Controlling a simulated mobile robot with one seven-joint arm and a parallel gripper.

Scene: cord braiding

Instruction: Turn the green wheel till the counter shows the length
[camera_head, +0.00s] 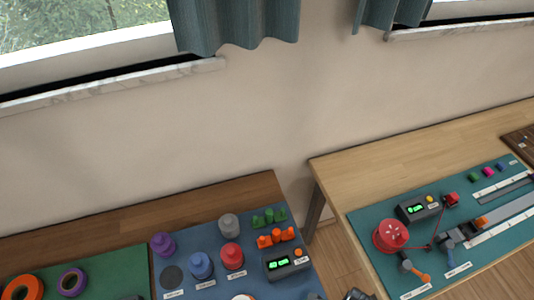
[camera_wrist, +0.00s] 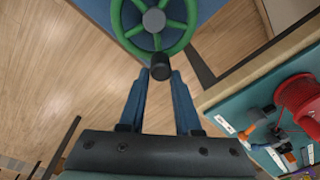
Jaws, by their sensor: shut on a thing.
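The green wheel (camera_wrist: 158,8) is at the top of the wrist view, partly cut off, with spokes and a grey hub. Its dark knob (camera_wrist: 160,67) sits on the near rim. My gripper (camera_wrist: 160,74) has its two blue fingers closed on either side of this knob. The wheel is not visible in the head view. A dark counter box (camera_head: 287,263) with green lit digits and an orange button stands on the blue mat. A second counter box (camera_head: 418,208) stands on the teal mat. The digits are too small to read in both.
The blue mat (camera_head: 204,232) holds purple, blue, red and grey spools and orange and green pieces. The right-hand table carries a red reel (camera_head: 390,235) and a rail. A floor gap separates the tables. A wall and windows are behind.

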